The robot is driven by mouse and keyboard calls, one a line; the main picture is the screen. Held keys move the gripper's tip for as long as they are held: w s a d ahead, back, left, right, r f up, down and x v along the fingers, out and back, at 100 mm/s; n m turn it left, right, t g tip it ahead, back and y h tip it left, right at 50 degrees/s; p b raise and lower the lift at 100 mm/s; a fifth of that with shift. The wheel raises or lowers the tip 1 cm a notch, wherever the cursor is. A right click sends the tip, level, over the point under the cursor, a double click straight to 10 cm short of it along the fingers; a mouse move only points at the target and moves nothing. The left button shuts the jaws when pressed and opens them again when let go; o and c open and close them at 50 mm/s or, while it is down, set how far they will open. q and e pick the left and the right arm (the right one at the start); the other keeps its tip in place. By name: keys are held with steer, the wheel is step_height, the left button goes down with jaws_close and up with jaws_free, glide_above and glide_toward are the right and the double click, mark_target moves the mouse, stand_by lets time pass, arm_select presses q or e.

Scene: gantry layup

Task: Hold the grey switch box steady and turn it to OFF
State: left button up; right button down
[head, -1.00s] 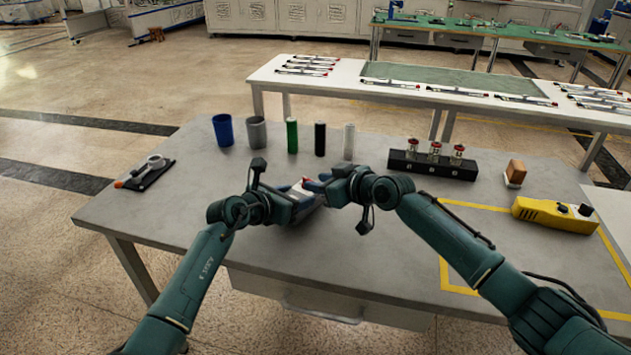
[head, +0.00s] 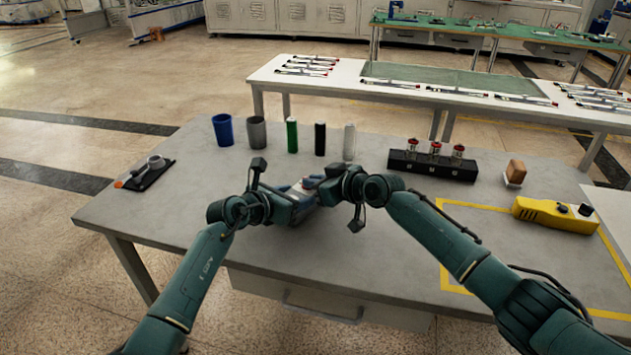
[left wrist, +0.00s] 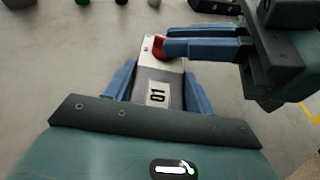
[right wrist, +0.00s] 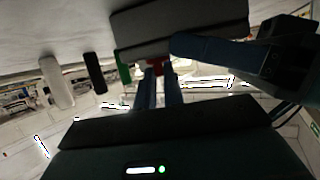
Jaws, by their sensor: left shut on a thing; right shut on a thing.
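My left gripper (left wrist: 158,74) is shut on the box, one blue finger along each side. My right gripper (right wrist: 159,72) comes in from the right and is shut on the red knob, which shows as a bit of red between its fingertips. In the head view the grippers (head: 290,200) largely hide the box, and the knob's exact angle cannot be read.
Behind stand a blue cup (head: 223,130), a grey cup (head: 257,132) and green, black and white cylinders. A black block (head: 433,166) with red-topped pieces and a yellow device (head: 553,215) are at right. A black tray (head: 150,174) lies at left. The front of the table is clear.

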steer(key=shift+d+n+g, duration=0.1)
steer(key=shift+n+g, duration=0.2)
steer(key=shift+g, duration=0.1)
steer(key=shift+w+n+g+y, duration=0.1)
steer(key=shift+n+g+y, duration=0.3)
steer(key=shift+n+y, duration=0.1)
steer(key=c, duration=1.5)
jaws_free()
steer(key=shift+d, duration=0.1)
steer(key=v, duration=1.2)
steer(key=shift+f, duration=0.1)
